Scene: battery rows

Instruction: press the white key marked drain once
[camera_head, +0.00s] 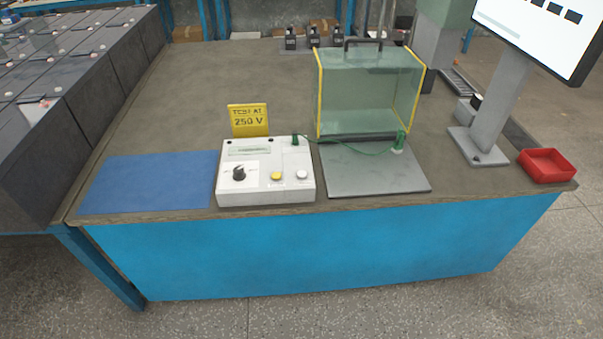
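A white control box (267,195) stands near the front edge of the bench. On its top are a black rotary knob (239,173), a yellow key (276,176) and, to the right of that, a white key (302,174). The small labels by the keys are too small to read. A narrow display window (249,150) lies behind the knob. A green plug (295,140) sits at the box's back right, with a green lead running right to a green clip (399,140) by the glass-walled cover. Neither of my grippers is in view.
A yellow "TEST AT 250 V" sign (248,120) stands behind the box. A blue mat (150,182) lies left, a grey plate (373,172) right. A glass cover (368,90), a monitor stand (495,100) and a red tray (547,166) are farther right. Batteries (75,85) fill the left.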

